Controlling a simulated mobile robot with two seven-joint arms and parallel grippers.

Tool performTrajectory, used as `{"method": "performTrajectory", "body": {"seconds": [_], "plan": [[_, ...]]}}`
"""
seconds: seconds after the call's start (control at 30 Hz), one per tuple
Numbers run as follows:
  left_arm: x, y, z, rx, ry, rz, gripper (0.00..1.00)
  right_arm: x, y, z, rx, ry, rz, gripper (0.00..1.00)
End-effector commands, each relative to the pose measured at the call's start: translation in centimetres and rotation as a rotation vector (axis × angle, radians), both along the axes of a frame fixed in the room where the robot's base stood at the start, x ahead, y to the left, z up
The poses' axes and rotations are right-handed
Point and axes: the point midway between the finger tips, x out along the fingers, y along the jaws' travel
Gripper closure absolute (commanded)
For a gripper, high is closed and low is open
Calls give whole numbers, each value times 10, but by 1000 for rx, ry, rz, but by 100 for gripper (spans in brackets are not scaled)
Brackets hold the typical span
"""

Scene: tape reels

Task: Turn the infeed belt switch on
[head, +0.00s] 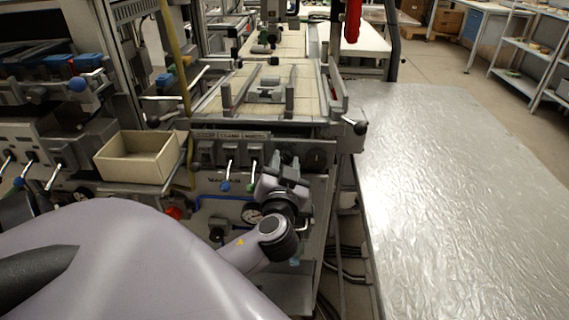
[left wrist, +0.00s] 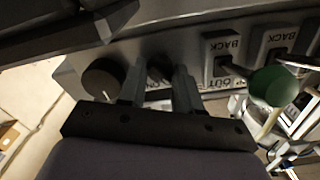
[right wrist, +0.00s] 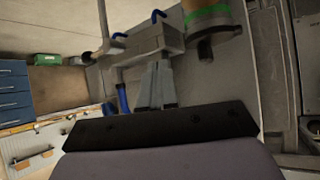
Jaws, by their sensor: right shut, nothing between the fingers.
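The grey machine front panel (head: 207,153) has levers and a black round knob (head: 317,157) at its right end. My left gripper (head: 287,165) is up against this panel, just left of that knob. In the left wrist view its two fingers (left wrist: 158,88) are apart, with a small dark switch or knob (left wrist: 160,68) between their tips; I cannot tell whether they touch it. The round knob (left wrist: 104,78) shows beside the fingers. No label readable as infeed belt shows. My right gripper (right wrist: 155,84) is shut and empty, its fingertips close to a grey bracket.
A lever with a green ball (left wrist: 274,87) stands close to the left fingers, near plates marked BACK. A blue-ball lever (head: 226,186) hangs on the panel. A beige box (head: 138,158) sits to the left. A wide shiny metal table (head: 460,190) at right is bare.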

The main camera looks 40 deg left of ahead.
Motion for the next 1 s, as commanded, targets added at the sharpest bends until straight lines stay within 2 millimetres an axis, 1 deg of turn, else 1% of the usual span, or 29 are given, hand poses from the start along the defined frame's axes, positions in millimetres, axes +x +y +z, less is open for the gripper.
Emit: {"method": "performTrajectory", "body": {"seconds": [0.03, 0.07, 0.1, 0.37, 0.57, 0.77, 1.0], "plan": [[0, 0, 0, 0, 0, 0, 84, 0, 1, 0, 2, -1, 0, 100], [0, 0, 0, 0, 0, 0, 94, 0, 1, 1, 2, -1, 0, 100], [0, 0, 0, 0, 0, 0, 98, 0, 1, 1, 3, -1, 0, 100], [0, 0, 0, 15, 14, 0, 98, 0, 3, 3, 9, -2, -2, 100], [0, 0, 1, 77, 64, 1, 98, 1, 3, 7, 8, -4, -2, 100], [0, 0, 2, 192, 163, 0, 98, 0, 3, 13, 5, -7, -1, 100], [0, 0, 2, 367, 310, 1, 98, 0, -2, 21, -5, -16, -5, 100]]}}
